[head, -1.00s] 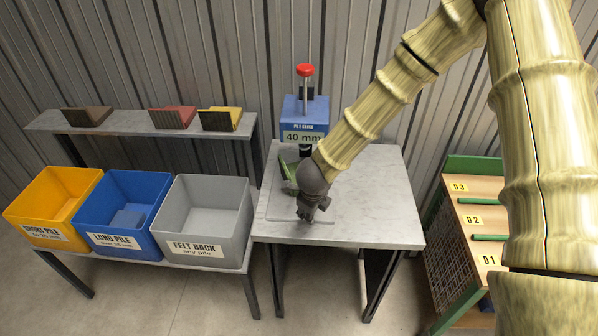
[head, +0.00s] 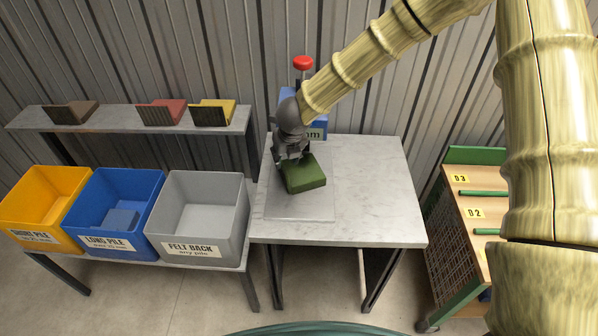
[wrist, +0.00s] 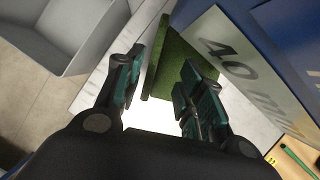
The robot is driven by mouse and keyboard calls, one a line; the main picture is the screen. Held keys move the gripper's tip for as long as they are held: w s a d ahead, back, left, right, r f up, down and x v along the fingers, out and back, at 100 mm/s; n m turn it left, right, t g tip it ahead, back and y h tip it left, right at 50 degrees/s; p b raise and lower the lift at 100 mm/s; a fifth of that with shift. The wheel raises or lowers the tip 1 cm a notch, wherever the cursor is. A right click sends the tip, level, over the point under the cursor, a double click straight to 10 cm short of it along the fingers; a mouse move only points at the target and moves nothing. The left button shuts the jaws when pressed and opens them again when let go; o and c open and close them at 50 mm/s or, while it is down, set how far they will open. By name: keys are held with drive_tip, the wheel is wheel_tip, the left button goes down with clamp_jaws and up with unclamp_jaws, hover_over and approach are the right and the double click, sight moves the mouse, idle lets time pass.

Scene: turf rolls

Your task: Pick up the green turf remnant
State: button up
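The green turf remnant (head: 305,174) is a thick green block on the pale mat of the grey table, close in front of the blue pile gauge. My gripper (head: 288,160) is just above and behind its left part and hides some of it. In the wrist view the turf (wrist: 180,60) shows between and beyond my two fingers (wrist: 163,82). The fingers stand apart, the left one near the turf's left edge, the right one overlapping its right part in the picture. I cannot tell whether either finger touches it.
The blue gauge (head: 318,126) with a red knob (head: 303,62) stands right behind. Yellow (head: 20,215), blue (head: 90,222) and grey (head: 160,225) bins stand left. A green-edged rack (head: 470,205) stands right. The table's right half (head: 375,190) is clear.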

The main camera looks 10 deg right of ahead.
sight(300, 168)
drive_tip(key=shift+a+p+x, duration=0.2)
drive_tip(key=shift+p+x, duration=0.35)
drive_tip(key=shift+x, duration=0.45)
drive_tip(key=shift+a+p+x, duration=0.2)
drive_tip(key=shift+p+x, duration=0.35)
drive_tip(key=shift+x, duration=0.5)
drive_tip(key=shift+w+f, duration=0.45)
drive_tip(key=shift+f, duration=0.15)
drive_tip(key=shift+f, duration=0.25)
clamp_jaws()
